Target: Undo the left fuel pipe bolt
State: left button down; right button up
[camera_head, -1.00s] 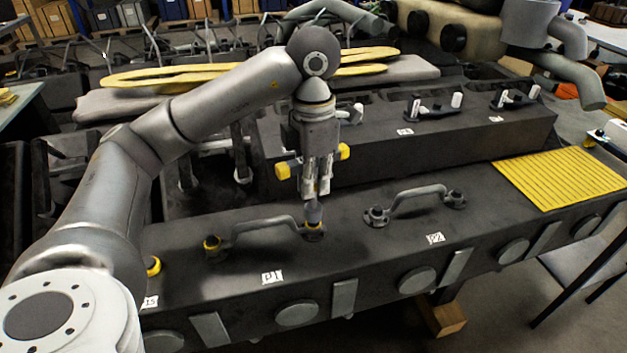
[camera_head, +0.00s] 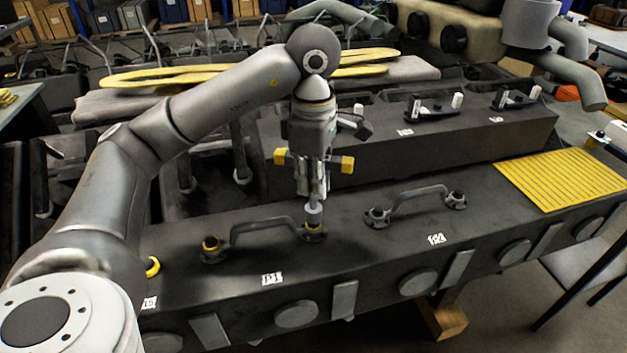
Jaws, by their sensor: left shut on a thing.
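A grey fuel pipe (camera_head: 262,223) arches over the dark engine block (camera_head: 375,253) behind the label P1 (camera_head: 272,279). Its left end (camera_head: 211,246) has a yellow ring around a dark bolt. Its right end (camera_head: 314,236) also shows yellow at the flange. My left gripper (camera_head: 314,196) points down above this right end, shut on a grey socket-like piece (camera_head: 314,213). The piece stands upright on the flange and hides what is under it. A second grey pipe (camera_head: 418,192), behind the label P2, has dark bolts at both ends. My right gripper is not in view.
A yellow ribbed mat (camera_head: 561,181) lies at the right end of the block. A raised dark housing (camera_head: 450,140) with small levers stands behind. Another yellow ring (camera_head: 152,266) shows beside my left arm. The block top between P2 and the mat is clear.

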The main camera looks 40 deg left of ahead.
pick_arm(q)
jog(key=shift+m, duration=0.3)
